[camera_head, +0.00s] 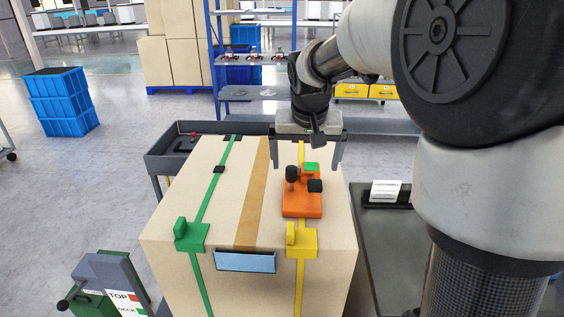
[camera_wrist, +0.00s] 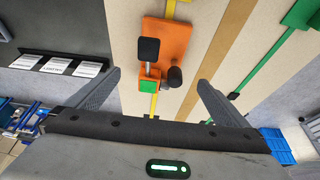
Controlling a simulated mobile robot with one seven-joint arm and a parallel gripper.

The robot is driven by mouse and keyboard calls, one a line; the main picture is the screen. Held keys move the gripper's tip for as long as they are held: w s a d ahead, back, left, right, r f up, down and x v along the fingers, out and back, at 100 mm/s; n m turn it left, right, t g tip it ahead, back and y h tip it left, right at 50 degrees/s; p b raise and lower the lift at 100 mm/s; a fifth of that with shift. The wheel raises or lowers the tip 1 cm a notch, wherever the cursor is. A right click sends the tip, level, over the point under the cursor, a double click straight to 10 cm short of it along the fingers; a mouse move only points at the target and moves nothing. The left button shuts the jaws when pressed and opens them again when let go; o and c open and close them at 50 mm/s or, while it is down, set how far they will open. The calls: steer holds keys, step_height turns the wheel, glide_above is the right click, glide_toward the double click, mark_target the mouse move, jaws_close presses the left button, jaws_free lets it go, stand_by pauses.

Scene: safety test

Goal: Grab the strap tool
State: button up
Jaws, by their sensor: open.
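The strap tool (camera_head: 302,201) is an orange block with black knobs and a green square on top. It sits on top of the large box (camera_head: 200,190), over the yellow strap (camera_head: 299,272). In the wrist view the strap tool (camera_wrist: 166,45) lies beyond and between the fingers. My gripper (camera_head: 308,165) is open, above the far end of the tool, with one finger to each side. The wrist view also shows my gripper (camera_wrist: 160,92) empty, with the tool apart from both fingers.
A green strap (camera_head: 214,185) with a green buckle (camera_head: 188,236) runs along the box's left side. A dark tray cart (camera_head: 165,165) stands behind left. A dark table (camera_head: 385,250) with a labelled holder is at right. Blue crates (camera_head: 60,100) and a shelf (camera_head: 260,97) stand farther back.

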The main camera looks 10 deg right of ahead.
glide_toward(302, 188)
steer(key=x, duration=0.3)
steer(key=shift+s+d, duration=0.15)
steer(key=shift+s, duration=0.05)
steer(key=shift+x, duration=2.7)
steer(key=shift+c, duration=0.4)
steer(key=c, duration=1.5)
steer(key=shift+w+r, duration=0.15)
steer(key=shift+c, duration=0.3)
